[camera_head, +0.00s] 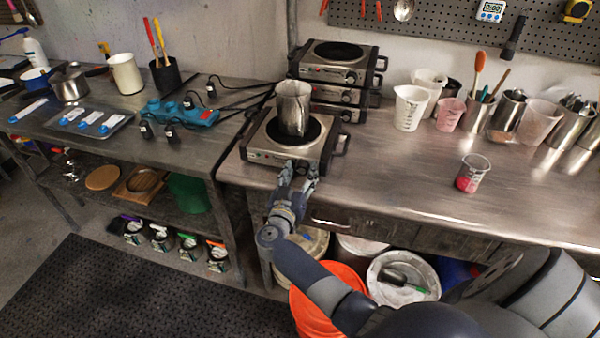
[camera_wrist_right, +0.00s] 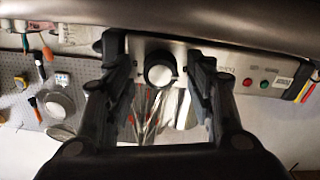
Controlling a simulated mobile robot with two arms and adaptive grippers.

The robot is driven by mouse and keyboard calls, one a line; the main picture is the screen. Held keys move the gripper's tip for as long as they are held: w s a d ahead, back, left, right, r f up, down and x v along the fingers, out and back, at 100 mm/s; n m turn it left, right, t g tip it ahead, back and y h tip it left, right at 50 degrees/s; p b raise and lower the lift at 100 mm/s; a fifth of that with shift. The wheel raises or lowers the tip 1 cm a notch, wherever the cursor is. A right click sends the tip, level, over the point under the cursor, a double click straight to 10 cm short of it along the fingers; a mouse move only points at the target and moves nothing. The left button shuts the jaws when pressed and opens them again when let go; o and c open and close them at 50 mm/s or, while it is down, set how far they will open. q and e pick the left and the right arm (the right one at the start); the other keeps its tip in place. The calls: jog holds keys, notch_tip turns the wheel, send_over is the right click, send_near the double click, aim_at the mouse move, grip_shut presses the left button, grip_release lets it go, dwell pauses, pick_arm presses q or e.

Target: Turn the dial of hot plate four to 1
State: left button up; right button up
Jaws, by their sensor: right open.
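In the right wrist view the black round dial (camera_wrist_right: 160,70) with a pale mark sits between the open fingers of my right gripper (camera_wrist_right: 160,80), with a gap visible on each side. The dial is hidden by the gripper in the head view. No number shows legibly on the panel. My left gripper is not in view.
Stacked hot plates (camera_head: 335,70) stand behind. Beakers (camera_head: 410,107) and tool cups fill the table's back right, and a cup with red contents (camera_head: 472,173) stands nearer. An orange bucket (camera_head: 325,300) is below the table. The table's front middle is clear.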

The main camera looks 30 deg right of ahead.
jog(key=c, duration=1.1)
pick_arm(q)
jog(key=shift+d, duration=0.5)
pick_arm(e)
jog(key=shift+o, duration=0.2)
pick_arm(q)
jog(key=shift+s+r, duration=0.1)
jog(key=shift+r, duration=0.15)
pick_arm(e)
jog(key=shift+m, duration=0.4)
jog(key=shift+m+p, duration=0.55)
jog(key=shift+m, duration=1.45)
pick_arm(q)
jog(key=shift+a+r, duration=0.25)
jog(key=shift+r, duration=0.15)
pick_arm(e)
jog(key=shift+m, duration=1)
jog(key=shift+f, duration=0.1)
